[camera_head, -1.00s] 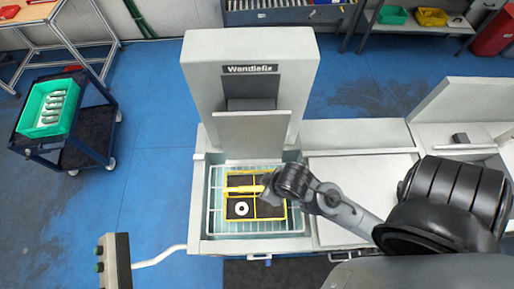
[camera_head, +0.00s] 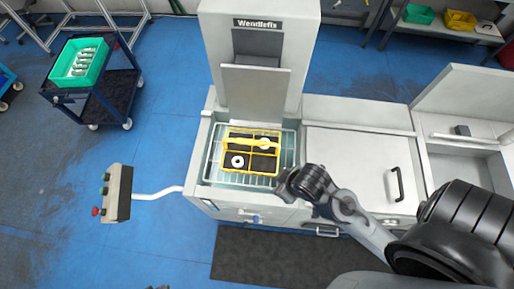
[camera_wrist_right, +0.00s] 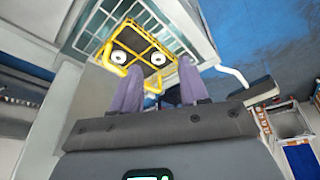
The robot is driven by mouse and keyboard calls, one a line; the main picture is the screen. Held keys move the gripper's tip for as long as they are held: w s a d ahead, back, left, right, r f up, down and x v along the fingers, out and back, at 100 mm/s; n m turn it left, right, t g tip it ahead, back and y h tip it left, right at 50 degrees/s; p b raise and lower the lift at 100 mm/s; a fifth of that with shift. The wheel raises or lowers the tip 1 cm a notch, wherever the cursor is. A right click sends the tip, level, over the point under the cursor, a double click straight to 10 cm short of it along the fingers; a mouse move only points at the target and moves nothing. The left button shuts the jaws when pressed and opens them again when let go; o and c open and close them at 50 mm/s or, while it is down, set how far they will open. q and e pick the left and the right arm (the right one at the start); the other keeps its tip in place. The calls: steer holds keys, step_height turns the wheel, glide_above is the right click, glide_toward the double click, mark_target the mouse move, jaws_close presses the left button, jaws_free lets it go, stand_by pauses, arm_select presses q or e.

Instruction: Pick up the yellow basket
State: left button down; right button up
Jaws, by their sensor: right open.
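The yellow basket (camera_head: 225,150) sits on a wire rack inside the open bay of the white Wendlefix machine. Its yellow handle (camera_head: 244,143) runs across the top, and two white rings lie in its dark compartments. My right gripper (camera_head: 281,189) is apart from the basket, at its front right. In the right wrist view the gripper (camera_wrist_right: 160,82) is open and empty, its two purple fingers below the basket (camera_wrist_right: 126,46) in the picture. The basket appears tilted there because of the camera angle. My left gripper is not in view.
The white Wendlefix machine (camera_head: 255,97) rises behind the basket, and the wire rack (camera_head: 286,155) surrounds it. A closed white lid (camera_head: 345,160) lies to the right. A control box (camera_head: 117,193) stands front left. A cart (camera_head: 103,97) with a green bin (camera_head: 66,61) is far left.

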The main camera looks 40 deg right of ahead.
steer(key=shift+s+f, duration=0.1)
steer(key=shift+s, duration=0.1)
steer(key=shift+o, duration=0.6)
steer(key=shift+a, duration=0.1)
